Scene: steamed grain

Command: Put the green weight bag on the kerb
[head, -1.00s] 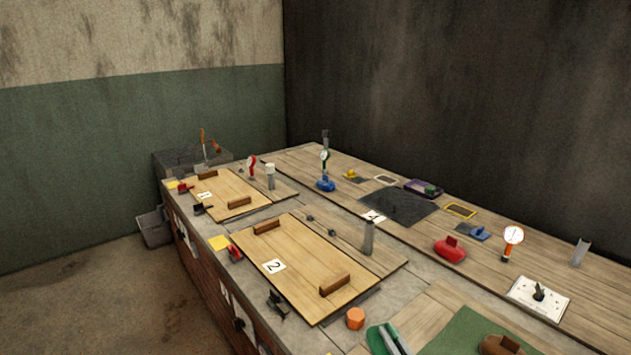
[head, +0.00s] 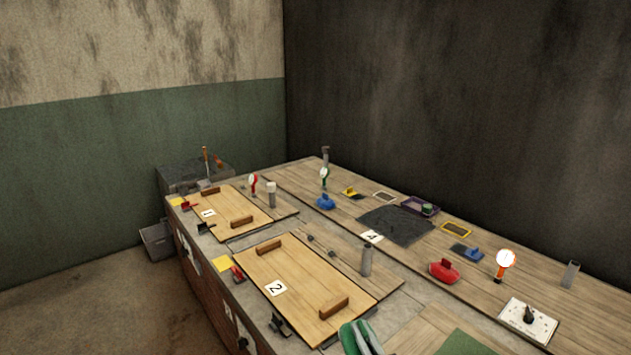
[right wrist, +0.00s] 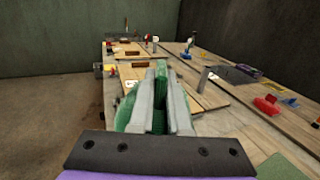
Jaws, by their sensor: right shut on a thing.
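The green weight bag (head: 347,340) shows at the bottom of the head view, partly cut off by the frame edge. My right gripper (head: 366,338) is shut on it, with its two grey fingers on either side. In the right wrist view the green bag (right wrist: 160,84) shows between and around the fingers of my right gripper (right wrist: 161,98). The grey stone kerb (head: 408,297) runs around the wooden lids on the bench. I cannot tell whether the bag touches it. My left gripper is out of view.
Lid 2 (head: 290,290) with two wooden handles lies just beyond the bag, and lid 1 (head: 222,207) farther back. A grey cylinder (head: 366,261), a red bag (head: 444,271), a blue bag (head: 325,202) and a white switch plate (head: 528,320) stand around. Planks at right have free room.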

